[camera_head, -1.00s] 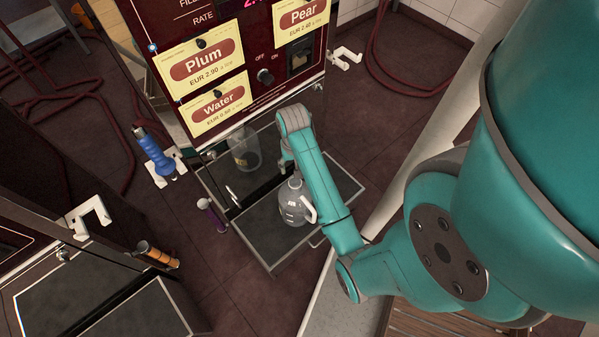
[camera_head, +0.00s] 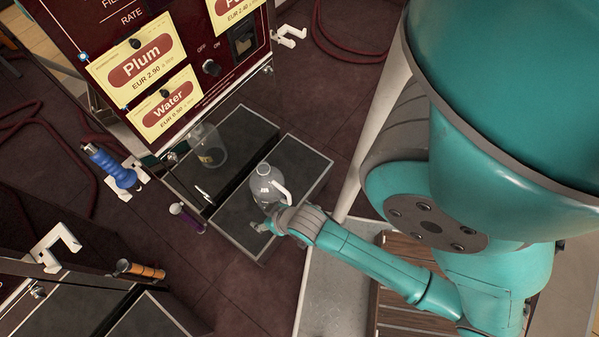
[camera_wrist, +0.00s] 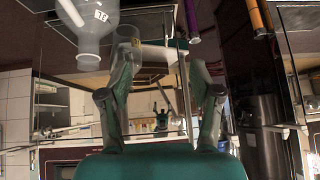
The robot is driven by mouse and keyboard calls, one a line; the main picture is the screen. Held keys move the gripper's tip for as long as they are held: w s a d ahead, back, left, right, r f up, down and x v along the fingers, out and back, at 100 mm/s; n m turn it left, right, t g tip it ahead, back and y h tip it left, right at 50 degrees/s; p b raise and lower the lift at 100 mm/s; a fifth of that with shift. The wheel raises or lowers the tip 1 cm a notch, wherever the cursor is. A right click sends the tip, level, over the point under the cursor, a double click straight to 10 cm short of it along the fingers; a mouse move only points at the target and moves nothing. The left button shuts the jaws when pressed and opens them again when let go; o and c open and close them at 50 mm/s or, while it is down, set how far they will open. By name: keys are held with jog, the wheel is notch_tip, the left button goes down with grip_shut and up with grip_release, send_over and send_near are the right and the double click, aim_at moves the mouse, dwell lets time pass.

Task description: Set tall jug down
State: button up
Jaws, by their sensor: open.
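The tall jug (camera_head: 265,190), clear with a white handle and a small white label, stands upright on the dark front platform (camera_head: 303,160) of the dispenser. It also shows at the upper left of the wrist view (camera_wrist: 97,40), where the picture is upside down. My gripper (camera_head: 266,226) is open and empty at the front edge of the platform, near the jug but apart from it. Its spread fingers fill the middle of the wrist view (camera_wrist: 158,50).
A second clear container (camera_head: 208,148) stands on the rear platform under the dispenser panel (camera_head: 165,60). A purple-handled nozzle (camera_head: 186,217), a blue nozzle (camera_head: 112,168) and an orange one (camera_head: 140,270) are at the left. White hooks (camera_head: 288,37) stick out from the dispensers.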

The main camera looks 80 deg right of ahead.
jog(key=s+a+r+n+t+y, duration=0.1)
jog(key=s+a+r+t, duration=0.1)
jog(key=r, duration=0.5)
jog(key=s+a+r+n+t, duration=0.2)
jog(key=s+a+r+t, duration=0.1)
jog(key=s+r, duration=0.3)
jog(key=s+a+r+n+t+y, duration=0.1)
jog(key=s+a+r, duration=0.3)
jog(key=r, duration=0.4)
jog(key=shift+r+n+t+y, duration=0.3)
jog(key=shift+r+n+t, duration=0.1)
jog(key=shift+n+t, duration=0.35)
